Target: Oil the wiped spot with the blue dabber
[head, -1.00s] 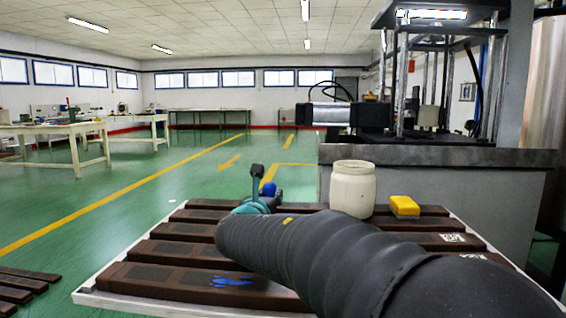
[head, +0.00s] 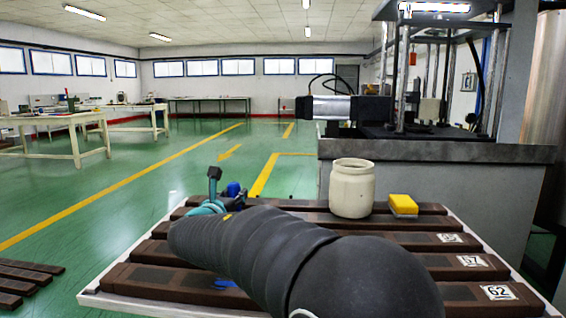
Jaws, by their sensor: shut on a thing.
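My gripper (head: 222,190) is at the back left of the slatted table, partly hidden behind my black arm. One dark finger and a teal part show. It is shut on the blue dabber (head: 233,188), of which only a small blue part shows beside the finger. The brown mould bars (head: 150,279) lie in rows on the white-edged table. A blue smear (head: 227,284) shows on the front bar, partly covered by my arm. I cannot make out a wiped spot or whether the dabber touches a bar.
An open cream jar (head: 352,190) stands at the back of the table, with a yellow sponge-like block (head: 403,204) to its right. White number tags mark the bars' right ends. A grey machine base (head: 430,185) stands behind.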

